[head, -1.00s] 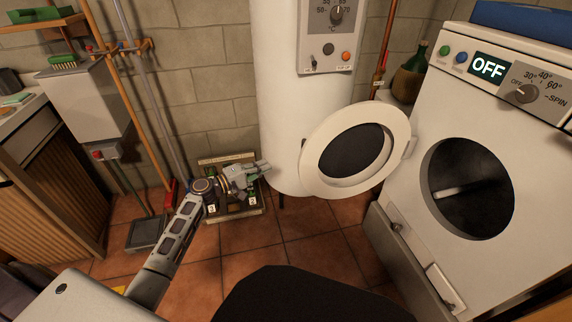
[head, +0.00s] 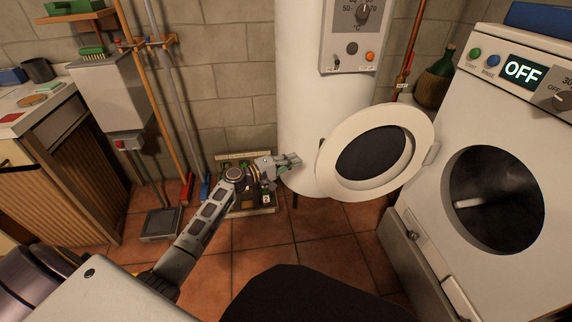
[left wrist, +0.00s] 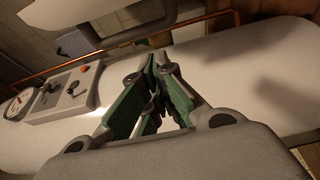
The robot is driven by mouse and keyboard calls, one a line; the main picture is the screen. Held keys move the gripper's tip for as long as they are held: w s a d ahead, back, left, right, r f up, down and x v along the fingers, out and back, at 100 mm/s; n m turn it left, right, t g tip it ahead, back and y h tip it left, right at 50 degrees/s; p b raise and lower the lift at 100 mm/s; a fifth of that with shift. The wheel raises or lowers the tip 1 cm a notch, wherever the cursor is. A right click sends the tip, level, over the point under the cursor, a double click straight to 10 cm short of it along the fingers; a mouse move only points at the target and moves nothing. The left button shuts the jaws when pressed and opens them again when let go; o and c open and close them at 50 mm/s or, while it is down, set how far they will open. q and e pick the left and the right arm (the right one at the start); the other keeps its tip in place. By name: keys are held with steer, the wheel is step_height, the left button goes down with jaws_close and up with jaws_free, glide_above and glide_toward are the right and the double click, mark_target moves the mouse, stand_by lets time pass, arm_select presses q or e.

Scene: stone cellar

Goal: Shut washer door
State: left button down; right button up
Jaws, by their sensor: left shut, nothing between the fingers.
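The washer (head: 450,215) stands at the right in the head view, its panel reading OFF. Its round white door (head: 332,172) with a dark window stands wide open, hinged at the left of the dark drum opening (head: 497,200). My left gripper (head: 297,162) is just left of the door's outer rim, with a small gap between them in the picture. Its fingers are shut and empty. The fingers (left wrist: 158,95) also show in the left wrist view, in front of the white boiler. My right gripper is not in view.
The white boiler (head: 297,90) stands behind the door. A crate (head: 262,207) is on the floor behind my left arm. A wicker bottle (head: 434,85) stands behind the washer.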

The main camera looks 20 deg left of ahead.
arm_select(q)
steer(key=shift+w+d+b, duration=0.15)
steer(key=shift+d+b, duration=0.35)
steer(key=shift+d, duration=2)
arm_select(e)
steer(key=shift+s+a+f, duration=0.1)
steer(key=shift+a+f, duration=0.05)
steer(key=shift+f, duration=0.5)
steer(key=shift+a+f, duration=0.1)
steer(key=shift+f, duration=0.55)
